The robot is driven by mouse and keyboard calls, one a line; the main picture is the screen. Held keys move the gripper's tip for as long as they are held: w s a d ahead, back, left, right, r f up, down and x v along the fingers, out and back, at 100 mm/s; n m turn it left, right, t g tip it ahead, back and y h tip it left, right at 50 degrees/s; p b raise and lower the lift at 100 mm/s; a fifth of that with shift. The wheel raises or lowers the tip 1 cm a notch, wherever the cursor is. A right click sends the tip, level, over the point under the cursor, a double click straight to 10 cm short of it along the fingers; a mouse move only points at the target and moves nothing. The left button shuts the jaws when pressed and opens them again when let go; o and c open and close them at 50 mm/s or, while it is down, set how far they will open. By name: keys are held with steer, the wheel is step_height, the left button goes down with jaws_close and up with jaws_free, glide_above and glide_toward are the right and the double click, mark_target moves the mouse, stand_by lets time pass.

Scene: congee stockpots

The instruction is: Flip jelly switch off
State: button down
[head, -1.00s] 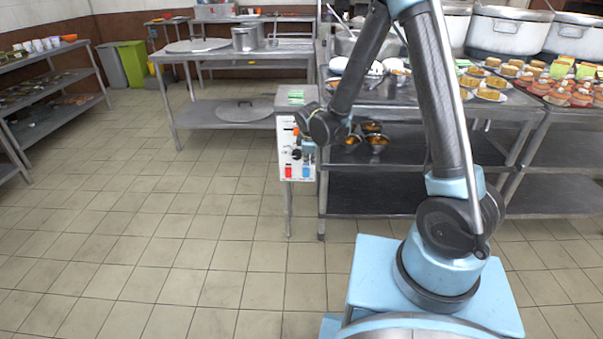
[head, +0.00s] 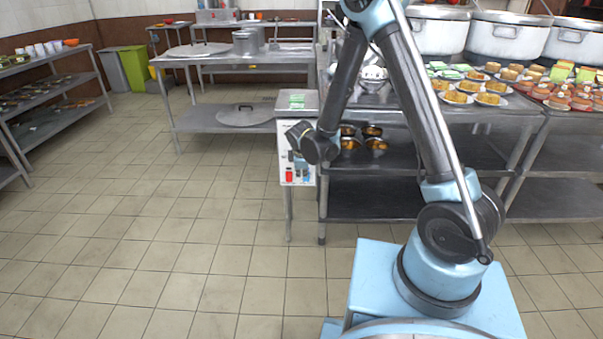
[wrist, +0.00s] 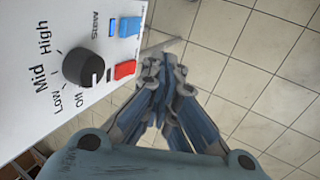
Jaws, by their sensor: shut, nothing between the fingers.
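A white control panel (wrist: 45,60) fills the upper left of the wrist view, and the control box (head: 284,150) stands at the table's left end in the head view. The panel carries a black knob (wrist: 84,68) marked Low, Mid and High, a red switch (wrist: 125,69) and a blue switch (wrist: 130,27). A small blue indicator lies beside the blue switch. I cannot read a jelly label. My gripper (wrist: 158,72) is shut and empty, its tips just right of the red switch. Whether they touch it, I cannot tell. The red switch (head: 289,175) also shows in the head view, below my wrist.
A steel table (head: 490,115) with plated food and large pots stands right of the box; bowls sit on its shelf. Another steel table (head: 270,58) with pots is behind left. A shelf rack (head: 40,100) is far left. The tiled floor (head: 170,240) is clear.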

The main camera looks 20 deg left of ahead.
steer(key=w+a+f, duration=0.1)
steer(key=w+f, duration=0.5)
steer(key=w, duration=0.1)
steer(key=shift+a+f, duration=0.2)
steer(key=shift+a, duration=0.1)
stand_by(0.4)
